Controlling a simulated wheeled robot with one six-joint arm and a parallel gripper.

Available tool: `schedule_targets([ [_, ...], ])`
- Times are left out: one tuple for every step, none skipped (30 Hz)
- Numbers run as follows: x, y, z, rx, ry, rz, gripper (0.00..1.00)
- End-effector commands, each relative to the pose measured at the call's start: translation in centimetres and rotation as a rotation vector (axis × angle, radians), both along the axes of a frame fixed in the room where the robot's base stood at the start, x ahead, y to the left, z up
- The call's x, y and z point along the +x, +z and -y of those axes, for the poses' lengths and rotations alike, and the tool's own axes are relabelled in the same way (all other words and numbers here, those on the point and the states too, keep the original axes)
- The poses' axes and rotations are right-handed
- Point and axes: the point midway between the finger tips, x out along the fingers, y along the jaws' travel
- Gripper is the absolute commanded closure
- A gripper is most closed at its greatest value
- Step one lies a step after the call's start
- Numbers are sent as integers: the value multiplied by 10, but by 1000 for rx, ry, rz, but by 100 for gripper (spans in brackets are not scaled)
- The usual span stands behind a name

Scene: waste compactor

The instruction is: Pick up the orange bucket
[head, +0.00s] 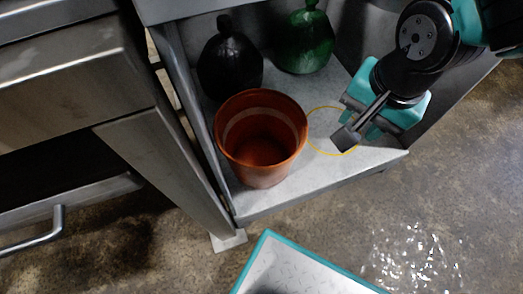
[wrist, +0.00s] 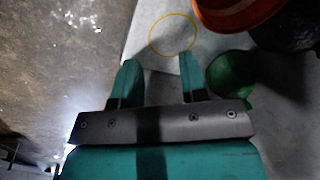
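The orange bucket (head: 248,168) stands upright and open-topped on a light grey shelf in the head view. Its inside looks empty. Part of its rim shows at the top right of the wrist view (wrist: 235,16). My gripper (head: 350,140) is to the right of the bucket in the head view, above the shelf and apart from the bucket. In the wrist view its two teal fingers (wrist: 158,75) are spread with nothing between them.
A black bottle (head: 230,62) and a green bottle (head: 305,40) stand behind the bucket; the green one also shows in the wrist view (wrist: 230,78). A thin yellow ring (head: 318,149) lies beside the bucket. A metal cabinet (head: 75,80) is at left.

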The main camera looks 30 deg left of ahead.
Motion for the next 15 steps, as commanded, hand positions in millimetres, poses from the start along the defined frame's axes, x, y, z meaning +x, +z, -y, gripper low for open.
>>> schedule_targets([
  [-7,-31,-22,-29,-48,14,60],
  [-8,-44,-33,-37,-88,30,60],
  [-12,-59,-45,-45,-134,50,60],
  [-15,-71,-53,-51,-165,65,60],
  [-18,-82,-62,-52,-194,82,60],
  [-23,-95,-71,-54,-229,101,60],
  [-27,-104,-77,-54,-252,118,60],
  [-30,-113,-83,-53,-273,130,60],
  [-34,-122,-89,-49,-297,147,60],
  [-36,-127,-93,-47,-312,157,60],
  [-38,-131,-96,-44,-325,166,60],
  [-40,-136,-98,-41,-338,174,60],
  [-41,-139,-100,-39,-345,178,60],
  [-41,-142,-101,-37,-351,183,60],
  [-41,-147,-101,-37,-357,185,60],
])
